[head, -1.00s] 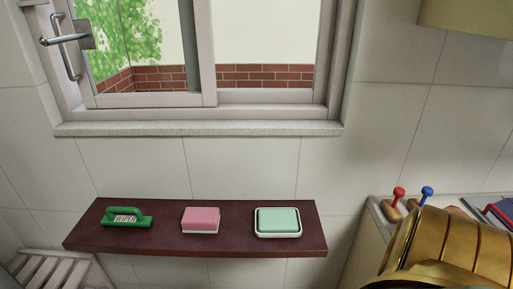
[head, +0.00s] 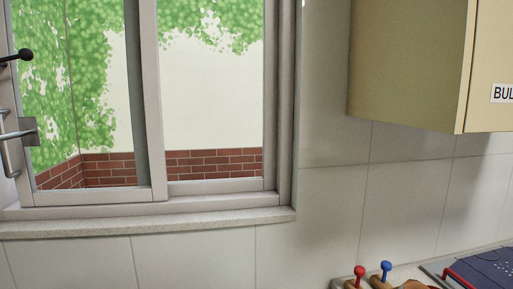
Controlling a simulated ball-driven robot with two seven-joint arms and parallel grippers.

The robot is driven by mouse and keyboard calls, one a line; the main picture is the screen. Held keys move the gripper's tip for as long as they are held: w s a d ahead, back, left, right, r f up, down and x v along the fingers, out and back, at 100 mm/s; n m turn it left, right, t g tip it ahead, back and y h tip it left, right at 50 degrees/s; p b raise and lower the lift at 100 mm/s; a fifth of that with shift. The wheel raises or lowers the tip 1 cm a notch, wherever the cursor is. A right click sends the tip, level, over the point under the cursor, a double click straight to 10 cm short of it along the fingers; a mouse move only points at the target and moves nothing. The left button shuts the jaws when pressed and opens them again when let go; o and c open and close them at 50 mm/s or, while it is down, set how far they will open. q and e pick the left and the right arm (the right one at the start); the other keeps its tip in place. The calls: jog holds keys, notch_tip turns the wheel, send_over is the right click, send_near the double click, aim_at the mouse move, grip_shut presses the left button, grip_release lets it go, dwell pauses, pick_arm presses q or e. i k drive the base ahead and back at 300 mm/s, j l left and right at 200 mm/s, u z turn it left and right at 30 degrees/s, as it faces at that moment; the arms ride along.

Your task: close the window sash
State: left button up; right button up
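The window sash (head: 152,100) fills the left of the head view, with a pale frame and a clear pane. A greyer upright (head: 137,100) stands just behind its right-hand upright. On the sash's left side are a metal plate (head: 28,131) with a lever and a vertical pull handle (head: 5,145), cut by the picture edge. A dark rounded knob (head: 24,54) shows above them. Right of the sash, the window frame (head: 285,100) surrounds an area showing sky, leaves and brick. I cannot tell whether glass fills it. Neither gripper is in view.
A stone sill (head: 150,222) runs under the window. A yellowish wall cupboard (head: 410,60) hangs at the upper right. A red-knobbed peg (head: 359,272) and a blue-knobbed peg (head: 386,270) stand at the lower right, beside a dark blue item (head: 490,270). The tiled wall between is clear.

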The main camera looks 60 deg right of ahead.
aim_at(11, 104)
jog(key=i+z, duration=0.2)
jog(key=z, duration=0.15)
jog(key=i+z, duration=0.15)
jog(key=z, duration=0.2)
